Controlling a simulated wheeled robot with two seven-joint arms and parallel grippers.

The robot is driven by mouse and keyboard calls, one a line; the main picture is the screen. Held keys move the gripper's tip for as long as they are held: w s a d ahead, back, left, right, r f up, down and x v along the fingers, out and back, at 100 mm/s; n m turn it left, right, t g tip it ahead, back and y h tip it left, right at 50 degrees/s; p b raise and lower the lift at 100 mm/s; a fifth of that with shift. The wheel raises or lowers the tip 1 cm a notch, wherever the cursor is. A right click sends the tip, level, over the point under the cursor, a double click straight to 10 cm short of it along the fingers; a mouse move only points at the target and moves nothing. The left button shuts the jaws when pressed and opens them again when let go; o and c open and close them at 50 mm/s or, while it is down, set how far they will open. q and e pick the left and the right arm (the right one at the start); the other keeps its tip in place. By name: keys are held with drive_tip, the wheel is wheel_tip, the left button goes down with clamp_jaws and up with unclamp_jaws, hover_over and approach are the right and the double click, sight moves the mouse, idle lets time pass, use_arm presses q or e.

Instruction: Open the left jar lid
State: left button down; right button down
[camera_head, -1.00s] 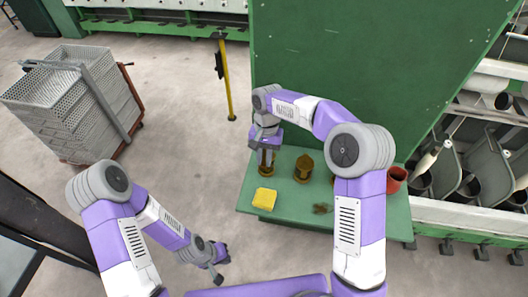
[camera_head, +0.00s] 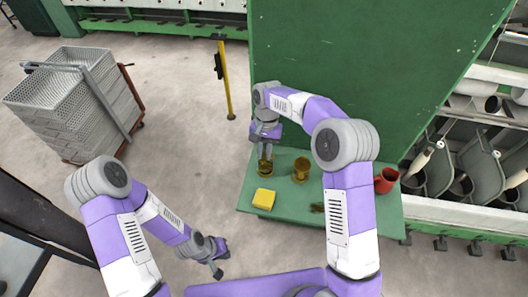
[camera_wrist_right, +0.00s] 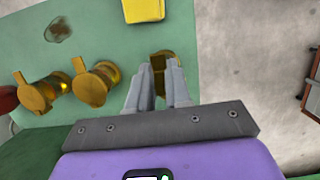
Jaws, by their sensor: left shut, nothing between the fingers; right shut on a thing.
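The left jar (camera_head: 265,168) is gold-brown and stands at the left end of the green bench top. My right gripper (camera_head: 265,152) points down over it and is shut on its lid (camera_wrist_right: 159,62), at the jar's top. The fingers hide part of the lid, and I cannot tell whether it is clear of the jar. Two similar gold jars stand beside it in the right wrist view, the middle jar (camera_wrist_right: 95,86) and a farther jar (camera_wrist_right: 38,96). My left gripper (camera_head: 219,272) is shut and empty, low over the floor, away from the bench.
A yellow block (camera_head: 263,198) lies in front of the left jar. A red mug (camera_head: 386,180) stands at the bench's right end. A dark patch (camera_head: 317,207) marks the front of the green bench (camera_head: 285,212). A green panel (camera_head: 340,80) rises behind. A crate cart (camera_head: 75,105) stands left.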

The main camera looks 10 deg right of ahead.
drive_tip(key=shift+w+d, duration=0.25)
drive_tip(key=shift+w, duration=0.05)
drive_tip(key=c, duration=1.4)
unclamp_jaws()
drive_tip(key=o, duration=0.4)
drive_tip(key=shift+w+f, duration=0.2)
drive_tip(key=shift+w, duration=0.1)
drive_tip(key=shift+c, duration=0.2)
drive_tip(key=shift+s+a+r, duration=0.1)
drive_tip(key=shift+s+r, duration=0.1)
drive_tip(key=shift+s, duration=0.05)
drive_tip(key=v, duration=0.7)
drive_tip(key=shift+r, duration=0.15)
